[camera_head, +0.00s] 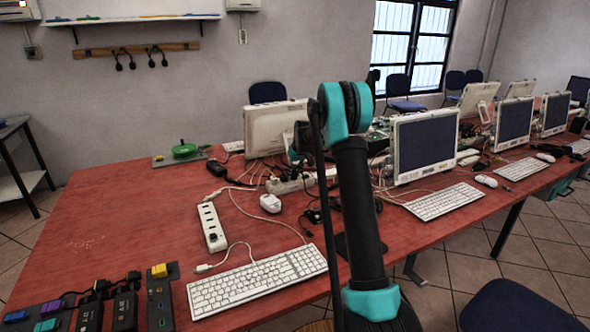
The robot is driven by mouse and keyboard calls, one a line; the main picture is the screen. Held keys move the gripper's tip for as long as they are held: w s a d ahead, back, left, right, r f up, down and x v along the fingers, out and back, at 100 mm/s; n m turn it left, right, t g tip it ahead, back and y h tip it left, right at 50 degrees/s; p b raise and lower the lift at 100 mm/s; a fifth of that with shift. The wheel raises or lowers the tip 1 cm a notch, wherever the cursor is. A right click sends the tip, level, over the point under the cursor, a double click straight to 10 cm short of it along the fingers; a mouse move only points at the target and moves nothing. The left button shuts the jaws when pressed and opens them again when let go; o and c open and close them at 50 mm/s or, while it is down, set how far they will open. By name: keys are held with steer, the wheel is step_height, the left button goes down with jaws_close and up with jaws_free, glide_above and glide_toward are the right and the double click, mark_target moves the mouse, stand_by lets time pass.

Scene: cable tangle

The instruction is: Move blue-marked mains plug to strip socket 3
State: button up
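A white power strip (207,213) lies on the red table, left of the middle, its row of sockets running toward me. A small dark item sits at its near end; I cannot tell if it is a plug. A second white strip (290,185) lies farther back among cables. A blue mark (15,317) shows on a dark block at the lower left edge; I cannot tell if this is the blue-marked plug. Dark plugs or adapters (320,215) lie among the cables near my arm, their marks too small to read. My arm stands in front of the table; my gripper cannot be made out.
A white keyboard (257,281) lies at the table's (130,215) front. Black adapters (125,308) and a yellow-topped block (160,298) are at lower left. A white adapter (270,203) and tangled cables fill the middle. Monitors (425,143) stand behind.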

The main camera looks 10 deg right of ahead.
mark_target(294, 174)
jaws_close()
stand_by(0.5)
steer(key=shift+r, duration=0.2)
steer(key=shift+r, duration=1.3)
